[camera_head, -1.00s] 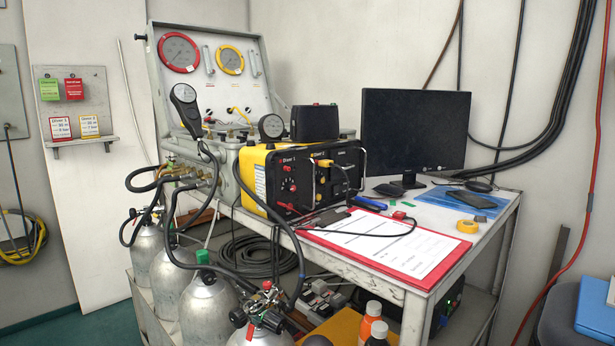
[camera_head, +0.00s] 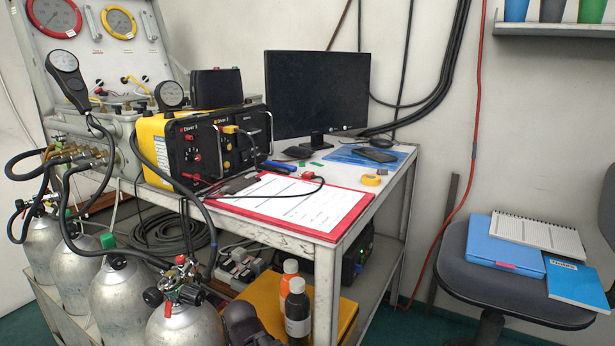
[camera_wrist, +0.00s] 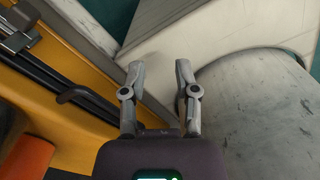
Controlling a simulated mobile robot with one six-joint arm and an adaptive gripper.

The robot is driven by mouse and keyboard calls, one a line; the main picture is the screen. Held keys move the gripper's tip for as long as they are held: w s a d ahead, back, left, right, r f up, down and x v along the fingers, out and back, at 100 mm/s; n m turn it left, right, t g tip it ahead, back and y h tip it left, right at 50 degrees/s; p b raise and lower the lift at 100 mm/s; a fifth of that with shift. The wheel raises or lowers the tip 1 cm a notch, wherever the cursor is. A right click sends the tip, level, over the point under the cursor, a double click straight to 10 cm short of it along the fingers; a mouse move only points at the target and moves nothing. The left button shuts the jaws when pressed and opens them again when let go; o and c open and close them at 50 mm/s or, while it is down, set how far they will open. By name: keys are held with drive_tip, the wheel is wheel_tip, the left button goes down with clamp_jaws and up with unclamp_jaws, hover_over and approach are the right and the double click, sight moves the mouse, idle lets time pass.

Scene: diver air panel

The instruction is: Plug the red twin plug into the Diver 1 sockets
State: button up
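The small red twin plug (camera_head: 306,176) lies near the back edge of the red clipboard, on a dark cable that loops across the paper. The yellow-and-black radio box (camera_head: 156,155) stands behind the clipboard. Its Diver 1 panel (camera_head: 197,155) is the left half of the front and has small red fittings; the exact sockets are too small to make out. My gripper (camera_wrist: 158,75) is open and empty in the wrist view, its two fingers apart, with neither plug nor box in that view. A dark shape at the head view's bottom edge seems to be my arm.
The clipboard (camera_head: 245,208) covers the table's front. A yellow plug (camera_head: 230,130) sits in the Diver 2 panel. A monitor (camera_head: 318,95) stands behind. Gas cylinders (camera_head: 120,300), hoses and bottles (camera_head: 297,308) crowd below. A chair (camera_head: 500,285) with folders is at right.

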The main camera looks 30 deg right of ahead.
drive_tip(key=shift+r, duration=0.1)
wheel_tip(320, 180, up, 7)
drive_tip(key=p, duration=0.7)
drive_tip(key=shift+o, duration=1.2)
drive_tip(key=shift+s, duration=0.1)
